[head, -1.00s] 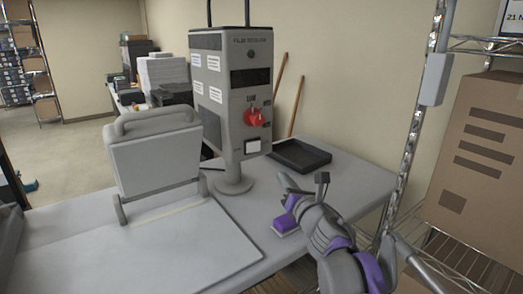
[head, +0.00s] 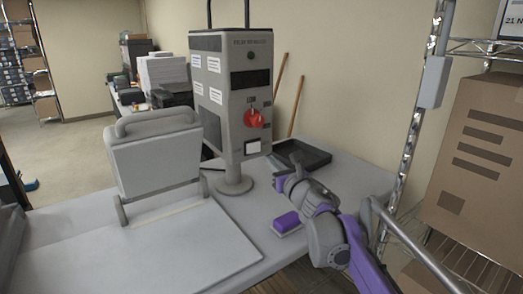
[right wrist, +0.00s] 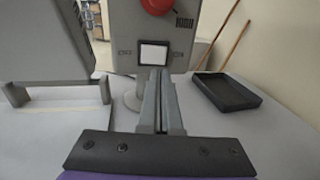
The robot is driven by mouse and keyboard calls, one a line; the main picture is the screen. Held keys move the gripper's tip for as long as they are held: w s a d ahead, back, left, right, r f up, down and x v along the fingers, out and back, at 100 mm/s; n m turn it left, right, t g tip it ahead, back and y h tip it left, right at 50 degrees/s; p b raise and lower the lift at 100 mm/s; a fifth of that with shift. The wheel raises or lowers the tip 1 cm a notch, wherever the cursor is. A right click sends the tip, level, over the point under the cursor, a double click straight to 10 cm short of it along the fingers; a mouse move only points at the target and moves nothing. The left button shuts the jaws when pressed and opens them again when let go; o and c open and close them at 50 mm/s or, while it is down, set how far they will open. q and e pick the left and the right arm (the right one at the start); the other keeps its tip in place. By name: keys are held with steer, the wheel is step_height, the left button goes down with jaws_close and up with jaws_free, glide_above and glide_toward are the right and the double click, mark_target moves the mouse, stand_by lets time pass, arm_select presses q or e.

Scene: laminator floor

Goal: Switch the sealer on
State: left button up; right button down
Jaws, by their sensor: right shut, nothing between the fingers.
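The sealer is a grey upright box (head: 222,75) on a round post, standing on the table. Its front carries a red knob (head: 254,118) and, below it, a white rocker switch (head: 253,147). The white switch (right wrist: 153,54) also shows in the right wrist view, straight beyond the fingertips, with the red knob (right wrist: 157,4) cut by the top edge. My right gripper (head: 290,168) is in front of and below the switch, apart from it. In the right wrist view its fingers (right wrist: 158,80) are together and empty. My left gripper is not in view.
A flat press with a raised handled lid (head: 155,155) stands left of the sealer. A black tray (head: 312,160) lies behind my right gripper. A purple block (head: 287,223) lies on the table. A metal rack post (head: 412,140) and a cardboard box (head: 482,150) stand at right.

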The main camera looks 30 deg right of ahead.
mark_target(258, 146)
steer(key=w, duration=0.5)
steer(key=w+d, duration=0.1)
steer(key=w, duration=0.2)
steer(key=shift+p, duration=0.4)
steer(key=shift+s, duration=0.1)
steer(key=shift+w+d+f+n+y+b, duration=0.1)
steer(key=shift+w+d+n+y+b, duration=0.15)
steer(key=shift+n+y+b, duration=0.25)
steer(key=shift+s+a+r, duration=0.1)
steer(key=shift+s+r, duration=0.05)
steer(key=shift+r, duration=0.05)
steer(key=shift+a, duration=0.1)
